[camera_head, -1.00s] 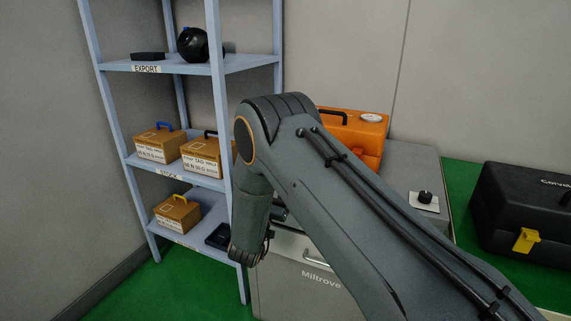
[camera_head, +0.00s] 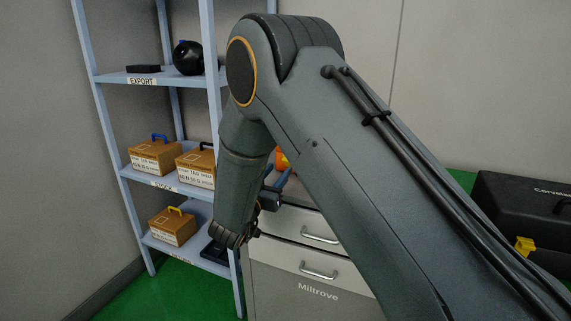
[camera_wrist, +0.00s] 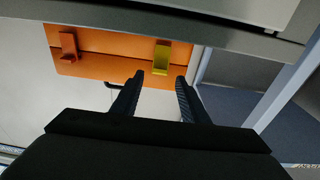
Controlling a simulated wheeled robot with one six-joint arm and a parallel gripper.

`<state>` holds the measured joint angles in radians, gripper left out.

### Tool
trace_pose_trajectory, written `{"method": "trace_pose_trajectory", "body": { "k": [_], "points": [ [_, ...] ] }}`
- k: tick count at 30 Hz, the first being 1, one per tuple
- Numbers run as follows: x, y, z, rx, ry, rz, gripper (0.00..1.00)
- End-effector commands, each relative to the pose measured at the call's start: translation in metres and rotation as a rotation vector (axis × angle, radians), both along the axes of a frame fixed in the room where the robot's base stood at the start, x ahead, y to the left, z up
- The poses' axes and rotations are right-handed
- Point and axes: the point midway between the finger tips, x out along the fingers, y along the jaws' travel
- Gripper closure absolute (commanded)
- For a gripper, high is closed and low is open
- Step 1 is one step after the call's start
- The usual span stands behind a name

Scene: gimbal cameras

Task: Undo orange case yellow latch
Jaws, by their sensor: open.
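In the wrist view the orange case (camera_wrist: 110,66) lies across the upper left, partly cut off by a grey edge. Its yellow latch (camera_wrist: 162,56) is on the right part of its face, and a second orange-red latch (camera_wrist: 68,45) is on the left part. My gripper (camera_wrist: 162,82) is open and empty, its dark fingers apart just below the yellow latch in the picture, not visibly touching it. I cannot tell the depth gap. In the head view, my arm hides nearly all of the orange case (camera_head: 282,160); my gripper (camera_head: 285,176) shows partly beside it.
The grey Miltrove cabinet (camera_head: 285,252) with drawers stands below. A blue-grey shelf rack (camera_head: 240,292) with several small boxes is close on the left. A black case (camera_head: 515,205) with its own yellow latch (camera_head: 525,246) is on the right.

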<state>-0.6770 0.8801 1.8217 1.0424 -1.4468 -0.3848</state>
Motion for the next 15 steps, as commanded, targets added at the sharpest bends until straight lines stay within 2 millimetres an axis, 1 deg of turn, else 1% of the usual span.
{"method": "trace_pose_trajectory", "body": {
  "k": [1,5,8,11,15],
  "points": [
    [-0.001,0.0,0.005,0.016,0.03,0.003,0.59],
    [-0.003,0.0,0.007,0.038,0.084,0.011,0.59],
    [0.001,-0.001,0.006,0.042,0.095,0.012,0.59],
    [0.012,-0.006,0.006,0.041,0.096,0.011,0.59],
    [0.034,-0.014,0.006,0.043,0.093,0.01,0.59]
  ]
}}
